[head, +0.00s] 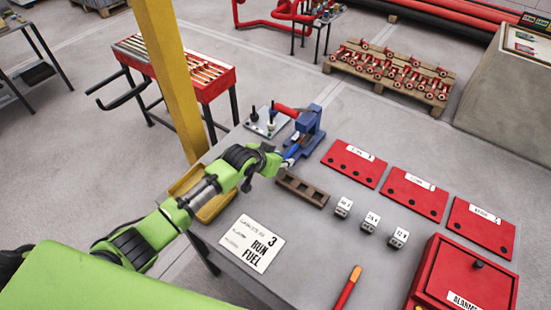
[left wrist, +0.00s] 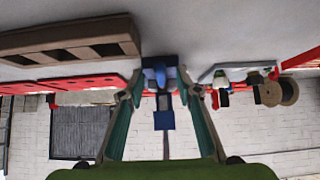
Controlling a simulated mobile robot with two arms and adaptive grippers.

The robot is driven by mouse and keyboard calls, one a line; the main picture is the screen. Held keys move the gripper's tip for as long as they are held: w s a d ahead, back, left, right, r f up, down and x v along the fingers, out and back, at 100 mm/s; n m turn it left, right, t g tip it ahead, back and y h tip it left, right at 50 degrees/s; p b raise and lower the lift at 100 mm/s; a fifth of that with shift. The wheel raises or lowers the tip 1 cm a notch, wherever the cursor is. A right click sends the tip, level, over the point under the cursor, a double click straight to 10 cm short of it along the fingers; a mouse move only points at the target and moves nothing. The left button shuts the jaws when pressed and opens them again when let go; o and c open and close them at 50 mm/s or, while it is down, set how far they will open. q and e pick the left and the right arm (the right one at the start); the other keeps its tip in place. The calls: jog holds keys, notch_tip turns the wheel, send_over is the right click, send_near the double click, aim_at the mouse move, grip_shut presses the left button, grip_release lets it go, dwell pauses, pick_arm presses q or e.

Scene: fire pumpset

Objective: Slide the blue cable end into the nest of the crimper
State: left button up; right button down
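The blue crimper (head: 309,120) stands on the grey table, with a red lever at its left. In the left wrist view, which is upside down, the crimper's upright blue body (left wrist: 164,121) shows straight ahead between my fingers. My left gripper (head: 286,164) is low at the crimper's near side. Its two green-sided fingers (left wrist: 162,90) are apart. A brighter blue piece (head: 292,151) lies between the gripper and the crimper; I cannot tell whether it is the cable end or part of the crimper. The nest is too small to make out. My right gripper is out of view.
A brown slotted block (head: 302,190) lies just right of the gripper. A light plate with black pegs (head: 266,124) is left of the crimper. Red panels (head: 354,163), small labelled blocks (head: 370,222) and a yellow tray (head: 205,203) share the table. A yellow post (head: 172,80) stands beside it.

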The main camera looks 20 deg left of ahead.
pick_arm(q)
jog(key=v, duration=1.1)
jog(key=shift+s+r, duration=0.2)
jog(key=shift+s, duration=0.1)
jog(key=shift+a, duration=0.1)
